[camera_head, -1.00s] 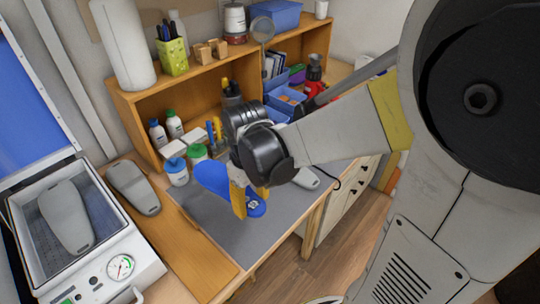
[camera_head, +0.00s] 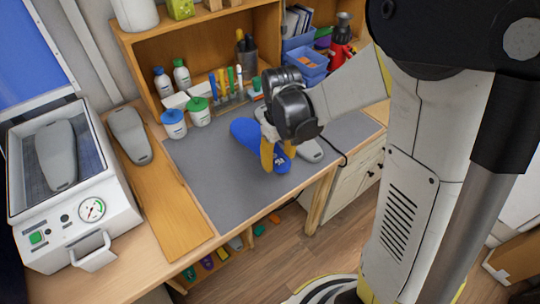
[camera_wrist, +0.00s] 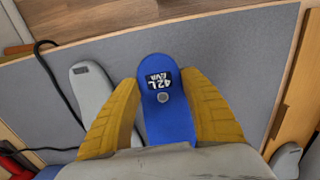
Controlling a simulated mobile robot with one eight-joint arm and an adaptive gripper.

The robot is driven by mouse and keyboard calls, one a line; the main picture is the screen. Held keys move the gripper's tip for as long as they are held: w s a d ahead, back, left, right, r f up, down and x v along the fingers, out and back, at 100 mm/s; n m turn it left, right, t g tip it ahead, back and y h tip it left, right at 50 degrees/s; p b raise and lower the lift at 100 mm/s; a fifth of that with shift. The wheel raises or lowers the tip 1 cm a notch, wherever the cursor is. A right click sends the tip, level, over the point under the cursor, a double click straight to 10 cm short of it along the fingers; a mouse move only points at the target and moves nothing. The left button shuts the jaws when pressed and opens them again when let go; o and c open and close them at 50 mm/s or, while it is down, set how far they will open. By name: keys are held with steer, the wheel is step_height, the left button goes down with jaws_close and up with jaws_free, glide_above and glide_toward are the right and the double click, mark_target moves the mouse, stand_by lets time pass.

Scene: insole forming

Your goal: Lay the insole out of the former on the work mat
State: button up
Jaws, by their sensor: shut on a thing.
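A blue insole (camera_head: 245,131) with a dark label is over the grey work mat (camera_head: 205,185). My gripper (camera_head: 279,157) has its yellow fingers shut on it near the labelled end. In the wrist view the insole (camera_wrist: 168,122) lies between the fingers (camera_wrist: 163,118), with its label "42L EVA" and a round spot showing. I cannot tell whether the insole touches the mat. The former (camera_head: 120,205) stands at the left, its blue lid (camera_head: 35,50) open and a grey foot form (camera_head: 56,155) inside.
A grey form lies on the mat beside the insole, clearest in the wrist view (camera_wrist: 92,95), with a black cable (camera_wrist: 42,62) near it. Another grey form (camera_head: 129,135) lies on the wooden board. Jars (camera_head: 174,124) and pens stand behind. The mat's front left is clear.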

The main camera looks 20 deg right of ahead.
steer(key=shift+w+a+f, duration=0.2)
steer(key=shift+w+f, duration=0.3)
steer(key=shift+w, duration=0.25)
steer(key=shift+f+b, duration=0.9)
steer(key=shift+f, duration=1.05)
steer(key=shift+s, duration=0.1)
steer(key=shift+f, duration=0.2)
steer(key=o, duration=0.9)
steer(key=shift+r, duration=0.1)
steer(key=shift+r, duration=0.1)
